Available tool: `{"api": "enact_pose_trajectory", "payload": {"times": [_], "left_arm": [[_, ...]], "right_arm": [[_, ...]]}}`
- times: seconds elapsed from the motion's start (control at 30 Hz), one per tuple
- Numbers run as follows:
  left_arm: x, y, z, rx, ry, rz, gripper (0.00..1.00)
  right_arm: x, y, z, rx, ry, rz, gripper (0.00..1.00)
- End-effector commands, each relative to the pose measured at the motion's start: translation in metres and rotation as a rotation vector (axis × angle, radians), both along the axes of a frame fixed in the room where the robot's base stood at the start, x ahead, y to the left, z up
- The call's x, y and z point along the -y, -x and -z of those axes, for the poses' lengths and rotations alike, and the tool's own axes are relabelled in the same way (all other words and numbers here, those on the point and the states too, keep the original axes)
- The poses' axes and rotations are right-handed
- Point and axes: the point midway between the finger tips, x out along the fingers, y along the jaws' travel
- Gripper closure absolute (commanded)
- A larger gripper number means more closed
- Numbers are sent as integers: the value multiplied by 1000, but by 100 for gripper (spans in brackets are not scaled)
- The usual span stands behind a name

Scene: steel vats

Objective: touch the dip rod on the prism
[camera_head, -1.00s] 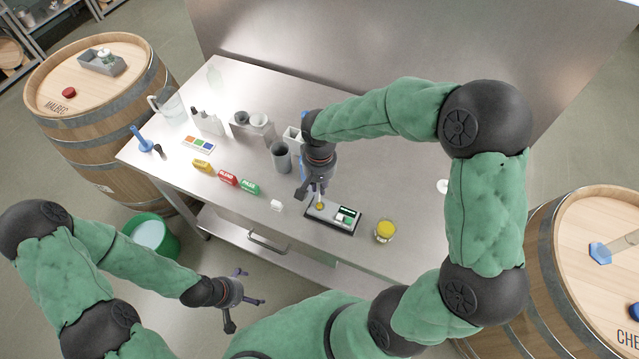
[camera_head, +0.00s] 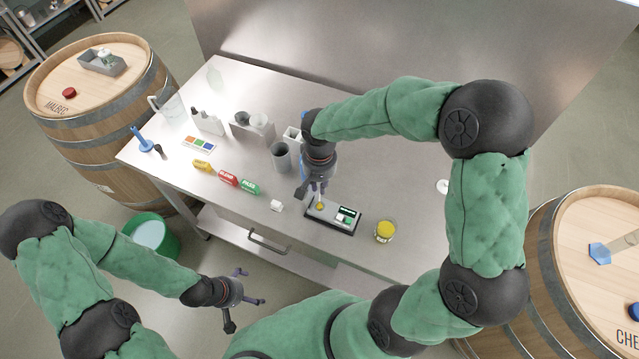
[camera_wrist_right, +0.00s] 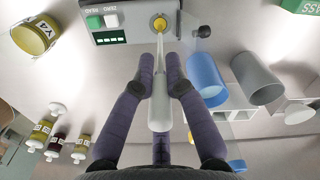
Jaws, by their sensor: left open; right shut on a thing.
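The pale dip rod (camera_wrist_right: 159,108) is held between the fingers of my right gripper (camera_wrist_right: 160,76), which also shows in the head view (camera_head: 318,187). The rod's thin end points at the round yellow prism (camera_wrist_right: 159,24) on the meter (camera_wrist_right: 122,36). The tip appears at the prism's near edge; I cannot tell whether it touches. In the head view the meter (camera_head: 325,222) lies near the table's front edge, with the prism (camera_head: 320,206) on its left part. My left gripper (camera_head: 248,292) is open and empty, in front of the table.
A yellow-filled cup (camera_head: 384,232) stands right of the meter. A small white block (camera_head: 276,206) lies to its left. A grey cup (camera_head: 281,158) and a blue cup (camera_wrist_right: 207,78) stand behind. Yellow, red and green labelled pieces (camera_head: 228,178) lie left. Barrels flank the table (camera_head: 350,270).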

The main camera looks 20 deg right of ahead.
Motion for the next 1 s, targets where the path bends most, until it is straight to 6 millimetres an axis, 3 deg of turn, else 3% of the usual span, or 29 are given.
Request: {"api": "enact_pose_trajectory", "payload": {"times": [1.0], "left_arm": [[0,0,-35,0,0,0,0]], "right_arm": [[0,0,-53,0,0,0,100]]}}
